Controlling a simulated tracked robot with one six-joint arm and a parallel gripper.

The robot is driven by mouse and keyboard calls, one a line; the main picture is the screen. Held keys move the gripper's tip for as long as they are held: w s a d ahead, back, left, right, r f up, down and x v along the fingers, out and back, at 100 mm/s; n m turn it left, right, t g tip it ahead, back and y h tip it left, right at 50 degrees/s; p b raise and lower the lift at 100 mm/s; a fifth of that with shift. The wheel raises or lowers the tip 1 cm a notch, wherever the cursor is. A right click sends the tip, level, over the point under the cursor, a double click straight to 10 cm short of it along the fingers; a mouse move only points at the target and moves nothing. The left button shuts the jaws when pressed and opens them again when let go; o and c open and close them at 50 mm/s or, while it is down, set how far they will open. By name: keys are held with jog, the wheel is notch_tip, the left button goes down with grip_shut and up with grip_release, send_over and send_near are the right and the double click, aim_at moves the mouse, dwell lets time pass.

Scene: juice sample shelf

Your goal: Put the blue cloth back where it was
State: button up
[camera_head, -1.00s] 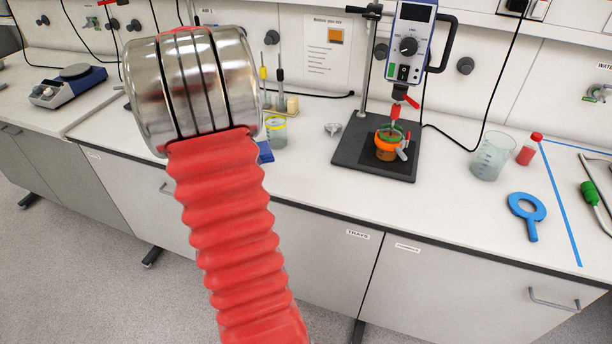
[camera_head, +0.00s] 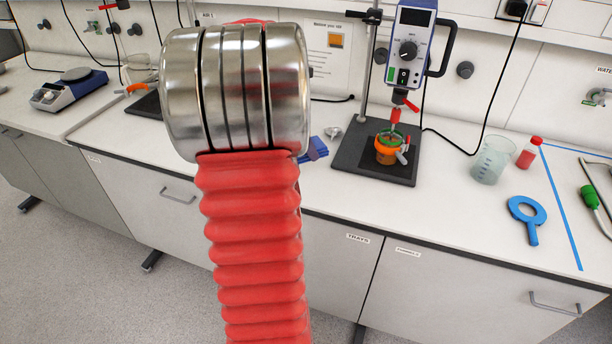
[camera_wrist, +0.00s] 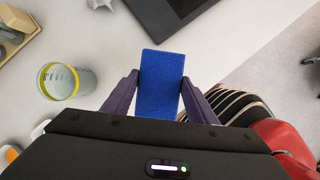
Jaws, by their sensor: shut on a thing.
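The blue cloth (camera_wrist: 161,72) is a flat, bright blue rectangle in the wrist view. My gripper (camera_wrist: 160,84) is shut on it, with a dark purple finger on each side, and the cloth sticks out past the fingertips. In the head view a small part of the cloth (camera_head: 306,158) shows just right of my arm, over the bench's front part, left of the stirrer stand. Most of my gripper is hidden behind the arm there. I cannot tell whether the cloth touches the bench.
A yellow-rimmed beaker (camera_wrist: 67,82) stands left of the cloth in the wrist view. The stirrer stand's dark base (camera_head: 374,158) holds an orange-clamped vessel. Farther right are a beaker (camera_head: 492,160), a red bottle (camera_head: 528,153) and a blue ring tool (camera_head: 527,214). The bench front (camera_head: 440,215) is clear.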

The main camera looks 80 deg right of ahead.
jog(key=shift+f, duration=2.15)
jog(key=shift+f, duration=2.5)
jog(key=o, duration=1)
jog(key=v, duration=1.1)
jog(key=shift+d, duration=0.1)
jog(key=shift+w+r, duration=0.1)
jog(key=shift+r, duration=0.4)
